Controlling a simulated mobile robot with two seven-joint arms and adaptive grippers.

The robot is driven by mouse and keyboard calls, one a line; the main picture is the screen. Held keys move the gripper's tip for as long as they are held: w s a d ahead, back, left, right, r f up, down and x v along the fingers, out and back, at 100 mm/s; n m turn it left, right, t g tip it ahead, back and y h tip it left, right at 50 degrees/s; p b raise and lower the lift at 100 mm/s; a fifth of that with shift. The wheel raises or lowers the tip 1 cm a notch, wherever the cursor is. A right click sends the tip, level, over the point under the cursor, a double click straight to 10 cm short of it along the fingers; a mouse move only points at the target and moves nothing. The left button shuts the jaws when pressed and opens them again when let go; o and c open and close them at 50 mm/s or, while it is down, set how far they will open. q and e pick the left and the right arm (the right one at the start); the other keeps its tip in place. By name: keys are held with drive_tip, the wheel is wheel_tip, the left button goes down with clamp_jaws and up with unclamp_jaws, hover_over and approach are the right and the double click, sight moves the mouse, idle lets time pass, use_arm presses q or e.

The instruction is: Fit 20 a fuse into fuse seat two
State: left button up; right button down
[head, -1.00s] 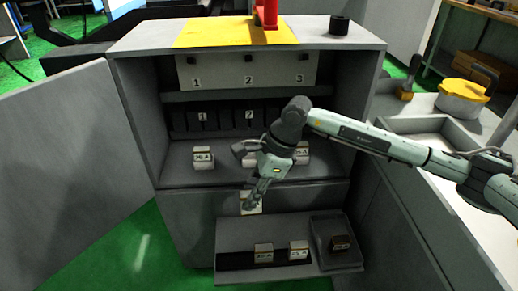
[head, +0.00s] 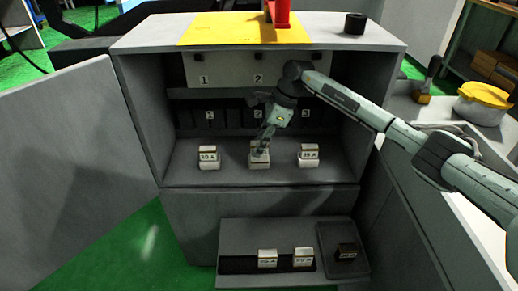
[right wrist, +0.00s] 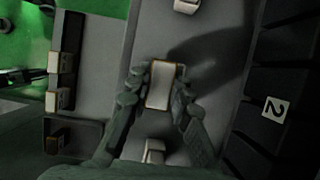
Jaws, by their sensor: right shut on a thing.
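My right gripper (head: 260,150) is shut on a white fuse (head: 260,160) at the middle place of the cabinet shelf, below the label 2 (head: 249,115). In the right wrist view the fingers close on both sides of this fuse (right wrist: 160,85), which shows a pale face with brass-coloured edges. Its underside is hidden, so I cannot tell whether it is fully seated. A labelled fuse (head: 208,157) stands to its left and another (head: 308,155) to its right. My left gripper is not in view.
The open door (head: 75,130) stands at left. A yellow-lidded pot (head: 484,102) is at right.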

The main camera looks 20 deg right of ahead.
drive_tip(key=shift+w+d, duration=0.15)
drive_tip(key=shift+w, duration=0.4)
drive_tip(key=shift+w+d, duration=0.15)
drive_tip(key=shift+w, duration=0.35)
drive_tip(key=shift+w+f, duration=0.1)
drive_tip(key=shift+w, duration=0.05)
wheel_tip(320, 180, down, 3)
drive_tip(key=shift+f, duration=0.2)
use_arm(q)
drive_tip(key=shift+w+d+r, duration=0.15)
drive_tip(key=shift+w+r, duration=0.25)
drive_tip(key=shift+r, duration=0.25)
use_arm(e)
drive_tip(key=shift+r, duration=0.1)
drive_tip(key=c, duration=1.7)
unclamp_jaws()
drive_tip(key=shift+c, duration=0.2)
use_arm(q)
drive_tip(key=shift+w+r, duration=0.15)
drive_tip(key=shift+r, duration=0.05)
use_arm(e)
drive_tip(key=o, duration=0.4)
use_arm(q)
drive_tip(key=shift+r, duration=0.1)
